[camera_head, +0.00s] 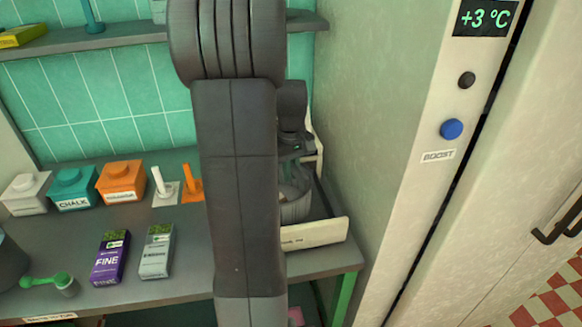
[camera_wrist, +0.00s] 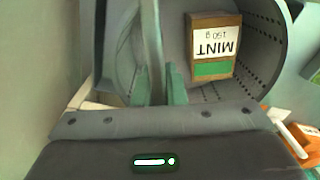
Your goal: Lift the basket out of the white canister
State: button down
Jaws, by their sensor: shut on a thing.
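The grey perforated basket (camera_wrist: 262,70) fills much of the wrist view, with a box marked MINT 150 g (camera_wrist: 215,45) inside. My gripper's green fingers (camera_wrist: 158,78) are shut on the basket's grey upright handle (camera_wrist: 151,35). In the head view, the grey basket (camera_head: 296,208) shows partly at the right end of the counter, behind my arm. My gripper (camera_head: 296,150) is just above it there, mostly hidden. A white lidded container (camera_head: 27,193) stands at the far left. I cannot tell whether it is the white canister, or whether any canister surrounds the basket.
The tall fridge (camera_head: 390,130) is close on the right. Teal (camera_head: 75,190) and orange (camera_head: 122,183) containers stand left of my arm, with purple (camera_head: 111,257) and grey (camera_head: 157,251) packets in front. A shelf (camera_head: 130,35) runs above.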

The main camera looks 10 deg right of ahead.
jog(key=shift+f, duration=0.75)
jog(key=c, duration=1.4)
grip_release()
notch_tip(320, 180, up, 14)
jog(key=shift+f, duration=0.1)
notch_tip(320, 180, down, 14)
jog(key=shift+f, duration=0.1)
jog(key=shift+r+p, duration=1)
jog(key=shift+r, duration=1.2)
